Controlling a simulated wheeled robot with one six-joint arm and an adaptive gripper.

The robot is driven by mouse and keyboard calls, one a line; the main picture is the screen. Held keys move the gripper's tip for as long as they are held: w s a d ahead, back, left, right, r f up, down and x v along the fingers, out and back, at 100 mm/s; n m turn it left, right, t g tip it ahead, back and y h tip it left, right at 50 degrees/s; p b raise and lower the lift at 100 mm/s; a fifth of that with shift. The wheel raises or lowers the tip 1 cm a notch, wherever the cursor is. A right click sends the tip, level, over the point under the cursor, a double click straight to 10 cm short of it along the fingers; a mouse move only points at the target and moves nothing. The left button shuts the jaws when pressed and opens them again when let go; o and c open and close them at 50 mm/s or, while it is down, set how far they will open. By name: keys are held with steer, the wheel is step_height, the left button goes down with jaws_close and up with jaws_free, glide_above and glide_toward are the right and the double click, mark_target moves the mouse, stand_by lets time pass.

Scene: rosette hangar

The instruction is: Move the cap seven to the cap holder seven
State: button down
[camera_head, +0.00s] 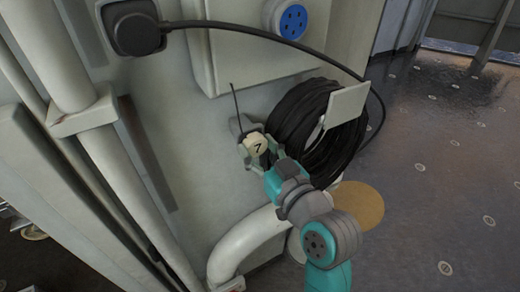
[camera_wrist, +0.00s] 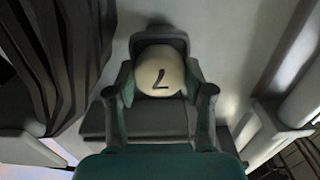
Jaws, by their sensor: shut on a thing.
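Cap seven (camera_head: 257,147), a cream rounded cap with a black 7, is between the fingers of my gripper (camera_head: 259,150), in front of the pale wall panel. The fingers are shut on its sides. In the wrist view the cap (camera_wrist: 160,70) is centred between the two green-and-grey fingers (camera_wrist: 160,84), with its 7 upside down. A dark grey piece (camera_wrist: 158,37) shows just behind the cap. In the head view a grey piece (camera_head: 238,125) with a thin upright rod shows there too. I cannot tell whether it is cap holder seven, or whether the cap touches it.
A coil of black cable (camera_head: 300,125) hangs close to the right of my gripper, with a white square plate (camera_head: 347,104) on it. A box with a blue socket (camera_head: 290,20) is above. A thick pale pipe (camera_head: 240,240) bends below. Open floor (camera_head: 450,160) lies to the right.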

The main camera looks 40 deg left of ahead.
steer(key=shift+w+a, duration=0.15)
steer(key=shift+a, duration=0.1)
steer(key=shift+c, duration=1.7)
jaws_free()
steer(key=shift+d, duration=0.3)
steer(key=v, duration=1.1)
steer(key=shift+s, duration=0.25)
steer(key=shift+d+f, duration=0.15)
